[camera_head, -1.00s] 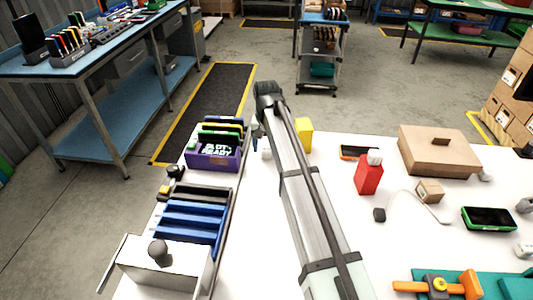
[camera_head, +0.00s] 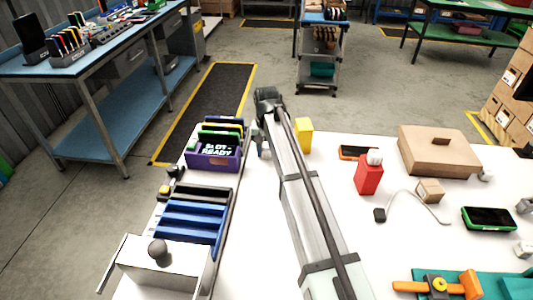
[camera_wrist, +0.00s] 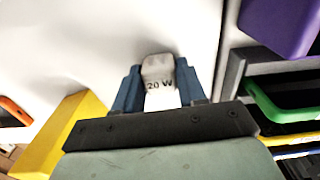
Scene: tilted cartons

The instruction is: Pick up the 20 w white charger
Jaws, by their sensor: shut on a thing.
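The white charger (camera_wrist: 158,70), marked "20 W", sits between the two blue fingertips of my gripper (camera_wrist: 160,92) in the wrist view. The gripper is shut on it, one finger on each side. A white surface lies behind the charger; I cannot tell whether the charger touches it. In the head view my gripper (camera_head: 262,146) shows only in part at the far end of my arm, over the table's left edge area, and the charger is hidden there.
A purple slotted holder (camera_head: 213,160) stands left of my gripper and a yellow block (camera_head: 304,135) right of it. Farther right are a red bottle (camera_head: 368,176), a cardboard box (camera_head: 438,152) and a green-edged phone (camera_head: 488,218). Blue racks (camera_head: 193,222) line the left edge.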

